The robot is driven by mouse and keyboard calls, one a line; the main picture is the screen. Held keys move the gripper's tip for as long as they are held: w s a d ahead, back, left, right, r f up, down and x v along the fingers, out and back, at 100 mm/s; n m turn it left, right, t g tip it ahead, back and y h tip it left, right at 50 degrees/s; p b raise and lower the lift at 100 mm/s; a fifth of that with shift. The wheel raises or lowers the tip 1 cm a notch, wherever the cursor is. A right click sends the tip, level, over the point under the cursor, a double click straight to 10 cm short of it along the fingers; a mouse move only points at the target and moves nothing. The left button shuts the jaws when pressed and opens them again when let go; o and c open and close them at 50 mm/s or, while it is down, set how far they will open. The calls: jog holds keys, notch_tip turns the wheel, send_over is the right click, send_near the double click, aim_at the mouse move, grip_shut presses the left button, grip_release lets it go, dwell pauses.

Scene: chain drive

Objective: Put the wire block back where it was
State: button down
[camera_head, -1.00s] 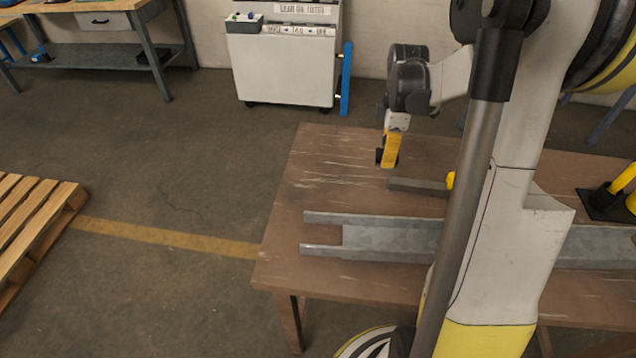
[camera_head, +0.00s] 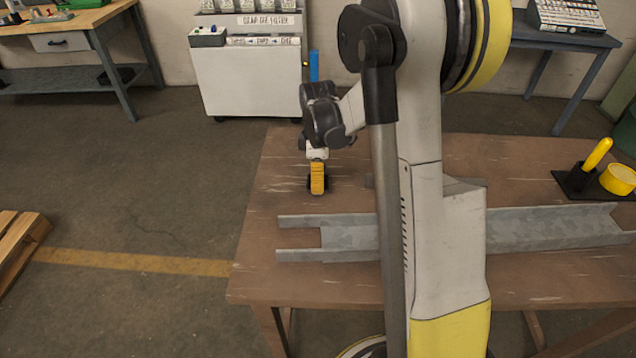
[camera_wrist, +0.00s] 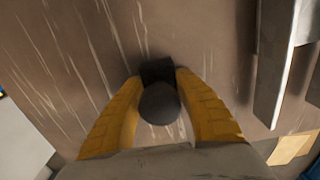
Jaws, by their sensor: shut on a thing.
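My gripper (camera_head: 318,190) has yellow fingers and points down over the left back part of the brown table (camera_head: 275,215). In the wrist view my gripper (camera_wrist: 158,85) is shut on a small dark block, which I take for the wire block (camera_wrist: 157,70). A dark grey round part (camera_wrist: 159,103) of it faces the camera between the fingers. In the head view only dark edges show beside the fingers. The held block is at or close above the tabletop; I cannot tell whether it touches.
A long grey metal channel (camera_head: 545,228) lies across the table, partly behind my arm. A black stand (camera_head: 575,182) with a yellow handle (camera_head: 598,153) and a yellow round part (camera_head: 618,179) is at the right. The table's left part is bare. A wooden pallet (camera_head: 18,240) lies on the floor.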

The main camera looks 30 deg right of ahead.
jog(key=shift+r, duration=0.1)
jog(key=c, duration=1)
grip_release()
jog(key=shift+o, duration=0.2)
